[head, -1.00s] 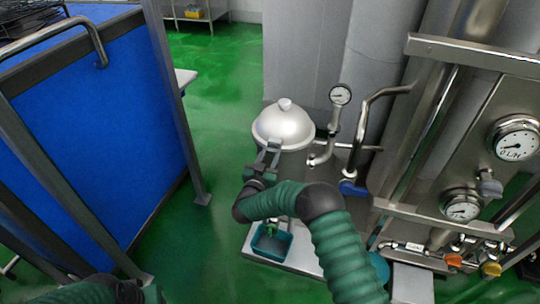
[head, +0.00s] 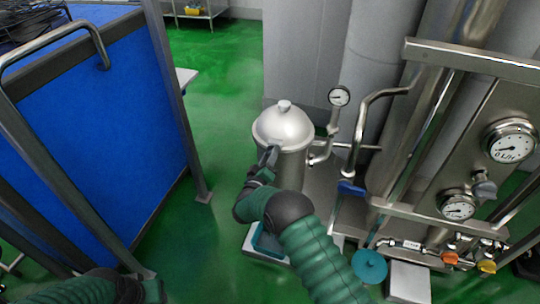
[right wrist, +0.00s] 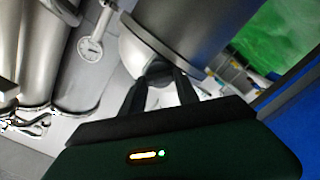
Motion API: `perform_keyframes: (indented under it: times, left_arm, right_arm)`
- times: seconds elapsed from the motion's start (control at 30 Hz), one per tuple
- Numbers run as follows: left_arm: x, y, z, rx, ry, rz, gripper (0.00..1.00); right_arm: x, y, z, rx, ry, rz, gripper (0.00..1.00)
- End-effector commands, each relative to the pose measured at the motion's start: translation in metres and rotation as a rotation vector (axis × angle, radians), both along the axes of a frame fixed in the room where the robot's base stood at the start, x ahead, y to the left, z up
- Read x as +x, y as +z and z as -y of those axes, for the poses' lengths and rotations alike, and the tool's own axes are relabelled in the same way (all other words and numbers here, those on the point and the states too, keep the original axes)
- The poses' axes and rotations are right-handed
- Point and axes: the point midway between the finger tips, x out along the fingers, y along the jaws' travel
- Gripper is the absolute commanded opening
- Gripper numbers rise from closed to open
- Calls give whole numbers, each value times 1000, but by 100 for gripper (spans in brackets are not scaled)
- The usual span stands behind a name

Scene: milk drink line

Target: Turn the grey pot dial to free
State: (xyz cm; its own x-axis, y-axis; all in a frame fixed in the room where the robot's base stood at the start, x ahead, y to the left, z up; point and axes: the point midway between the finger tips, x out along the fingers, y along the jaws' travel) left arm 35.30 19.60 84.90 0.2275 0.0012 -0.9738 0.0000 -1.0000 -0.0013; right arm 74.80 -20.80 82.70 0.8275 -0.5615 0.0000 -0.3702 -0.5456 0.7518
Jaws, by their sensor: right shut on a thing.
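The metal pot (head: 292,165) with its domed lid (head: 284,124) stands mid-view in the head view. My right gripper (head: 268,157) is at the pot's near side, just under the lid rim. Its fingers (right wrist: 158,86) also show against the pot in the right wrist view. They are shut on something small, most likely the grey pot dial. The dial is hidden by the fingers, so its setting cannot be read.
A pressure gauge (head: 339,97) and pipes stand right of the pot. A panel with gauges and a grey knob (head: 484,187) is at the far right. A teal tray (head: 262,243) sits below my arm. A blue partition (head: 95,130) is at the left.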

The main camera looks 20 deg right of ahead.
Motion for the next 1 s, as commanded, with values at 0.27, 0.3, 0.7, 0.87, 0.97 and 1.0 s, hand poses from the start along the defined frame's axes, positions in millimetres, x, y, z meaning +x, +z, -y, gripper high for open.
perform_keyframes:
  times: [0.27,0.3,0.7,0.87,0.97,1.0]
  left_arm:
    - [0,2,0,0,0,0,36]
    - [0,2,0,0,0,0,36]
    - [0,2,0,0,0,0,36]
    - [0,2,0,0,0,0,36]
    - [0,2,0,0,0,0,36]
    - [0,2,0,0,0,0,36]
  right_arm:
    - [0,-3,-5,-214,8,-151,0]
    - [0,-3,-5,-246,9,-172,0]
    - [0,-6,-6,-499,11,-344,0]
    - [0,-7,-5,-559,12,-386,0]
    - [0,-7,-6,-581,12,-403,0]
    - [0,-7,-6,-588,12,-409,0]
